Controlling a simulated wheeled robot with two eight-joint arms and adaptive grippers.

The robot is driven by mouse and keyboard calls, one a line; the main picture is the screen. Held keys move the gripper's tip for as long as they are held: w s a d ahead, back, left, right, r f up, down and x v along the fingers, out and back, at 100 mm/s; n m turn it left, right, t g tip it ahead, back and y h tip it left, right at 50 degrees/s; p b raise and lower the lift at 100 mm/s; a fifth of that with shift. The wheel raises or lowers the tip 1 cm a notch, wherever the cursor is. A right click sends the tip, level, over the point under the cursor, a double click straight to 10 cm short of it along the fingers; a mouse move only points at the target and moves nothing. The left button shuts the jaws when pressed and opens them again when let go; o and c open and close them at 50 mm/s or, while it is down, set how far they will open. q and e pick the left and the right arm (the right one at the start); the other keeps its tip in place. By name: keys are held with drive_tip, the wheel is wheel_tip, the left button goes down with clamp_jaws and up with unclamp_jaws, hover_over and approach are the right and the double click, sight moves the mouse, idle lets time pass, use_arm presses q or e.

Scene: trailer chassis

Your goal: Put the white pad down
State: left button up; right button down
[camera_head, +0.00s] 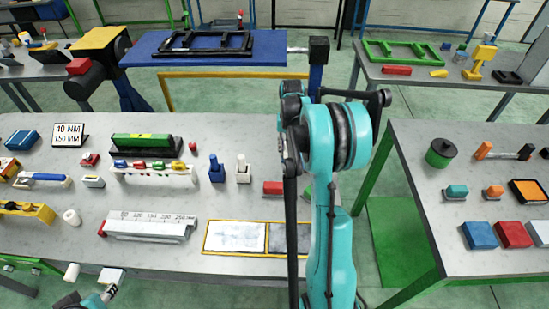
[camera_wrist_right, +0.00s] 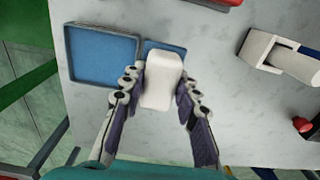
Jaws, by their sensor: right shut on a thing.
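The white pad (camera_wrist_right: 160,80) is a rounded white block between the two fingers of my right gripper (camera_wrist_right: 160,92) in the right wrist view. The fingers are shut on its sides. It covers part of a small blue square (camera_wrist_right: 150,46) behind it, and a larger blue square tray (camera_wrist_right: 102,55) lies to its left. The gap under the pad cannot be judged. In the head view, my right arm fills the centre, but its gripper does not show. At the lower left, part of my left gripper (camera_head: 110,291) shows close to a small white block (camera_head: 112,275); whether its fingers are closed is unclear.
The long grey table (camera_head: 60,245) holds many parts, including a ruled metal rail (camera_head: 150,229) and a yellow-framed panel (camera_head: 235,237). Another table stands at right.

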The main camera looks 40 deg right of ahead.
drive_tip(key=w+f, duration=0.1)
drive_tip(key=w+a+f, duration=0.1)
drive_tip(key=w, duration=0.1)
drive_tip(key=w+f, duration=0.1)
drive_tip(key=w, duration=0.1)
drive_tip(key=shift+a+f+b, duration=0.1)
drive_tip(key=shift+a+b, duration=0.2)
drive_tip(key=shift+b, duration=0.1)
wheel_tip(320, 180, down, 4)
drive_tip(key=shift+f+b, duration=0.1)
drive_tip(key=shift+b, duration=0.5)
drive_tip(key=c, duration=1.1)
unclamp_jaws()
drive_tip(key=shift+c, duration=0.2)
